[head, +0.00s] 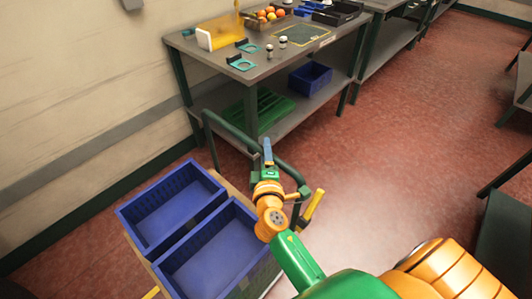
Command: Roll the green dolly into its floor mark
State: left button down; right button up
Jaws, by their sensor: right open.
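The green dolly (228,128) stands at the lower left, with its dark green push handle rising on the side toward the workbench. It carries two open blue crates, a farther one (122,213) and a nearer one (255,209), and both look empty. My right gripper (267,150) is open at the handle's top bar, near its middle. I cannot tell whether the bar lies between its fingers. A short yellow strip (152,293) shows at the bottom edge beside the dolly; I cannot tell if it is part of the floor mark. My left gripper is out of view.
A grey workbench (290,62) stands just beyond the handle, with oranges, trays and small items on top. Its lower shelf holds a blue bin (310,78) and a green crate (270,108). A wall runs along the left.

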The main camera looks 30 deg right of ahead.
jog(key=shift+d, duration=0.2)
jog(key=shift+c, duration=0.5)
jog(key=shift+a, duration=0.1)
grip_shut()
dwell(0.6)
